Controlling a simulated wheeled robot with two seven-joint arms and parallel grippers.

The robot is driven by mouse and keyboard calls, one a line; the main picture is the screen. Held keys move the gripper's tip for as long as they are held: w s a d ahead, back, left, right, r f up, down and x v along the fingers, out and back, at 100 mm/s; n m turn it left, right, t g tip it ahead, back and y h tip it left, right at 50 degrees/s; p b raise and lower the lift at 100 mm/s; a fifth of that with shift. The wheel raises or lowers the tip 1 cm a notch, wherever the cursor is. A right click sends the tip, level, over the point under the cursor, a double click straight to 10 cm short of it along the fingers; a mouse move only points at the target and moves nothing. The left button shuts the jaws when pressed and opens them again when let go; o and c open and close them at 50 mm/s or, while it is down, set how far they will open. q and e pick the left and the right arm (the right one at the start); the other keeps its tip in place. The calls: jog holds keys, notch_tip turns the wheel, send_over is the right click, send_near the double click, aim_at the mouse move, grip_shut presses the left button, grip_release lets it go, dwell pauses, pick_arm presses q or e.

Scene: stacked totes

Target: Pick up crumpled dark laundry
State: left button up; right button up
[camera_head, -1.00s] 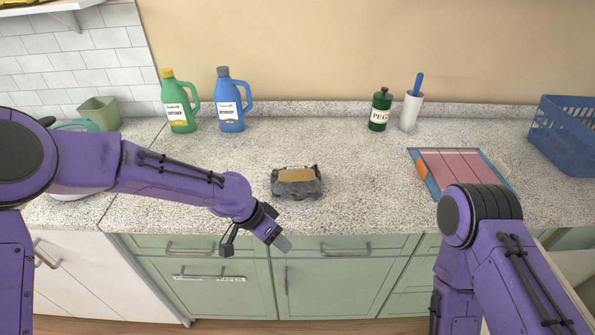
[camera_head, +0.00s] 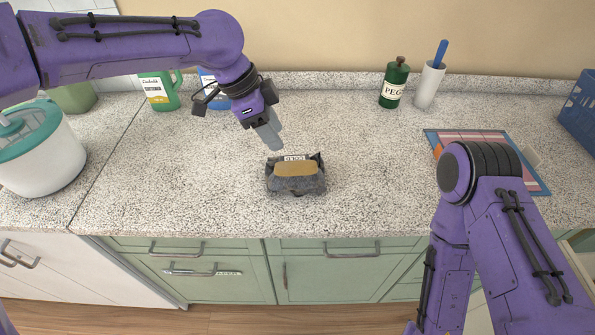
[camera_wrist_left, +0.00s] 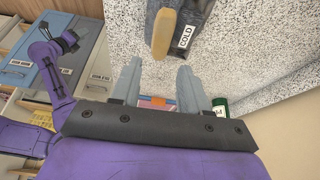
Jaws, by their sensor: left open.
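The crumpled dark laundry (camera_head: 296,188) is a dark grey bundle on the speckled counter. A tan block-like piece (camera_head: 296,168) lies on its top, with a white label behind it. In the left wrist view the laundry (camera_wrist_left: 200,15) is cut off at the top, and the label reads COLD. My left gripper (camera_head: 270,135) is open and empty, above the counter, behind and left of the laundry, apart from it. Its two fingers (camera_wrist_left: 158,85) show spread in the wrist view. My right arm is at the right; its fingers cannot be made out.
The counter (camera_head: 180,190) is clear around the laundry. Behind are a green bottle (camera_head: 160,92), a partly hidden blue bottle (camera_head: 213,92), a green jar (camera_head: 394,85) and a white holder (camera_head: 428,85). A teal-lidded tub (camera_head: 40,160) stands left; a blue basket (camera_head: 580,115) stands right.

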aim_at(296, 164)
pick_arm(q)
jog(key=p+x, duration=0.1)
jog(key=x, duration=1)
jog(key=shift+w+p, duration=0.15)
jog(key=shift+p, duration=0.25)
jog(key=shift+d+f, duration=0.1)
jog(key=shift+f, duration=0.25)
grip_shut()
pick_arm(e)
jog(key=shift+w+r, duration=0.3)
jog(key=shift+r, duration=0.2)
pick_arm(q)
jog(key=shift+r, duration=0.15)
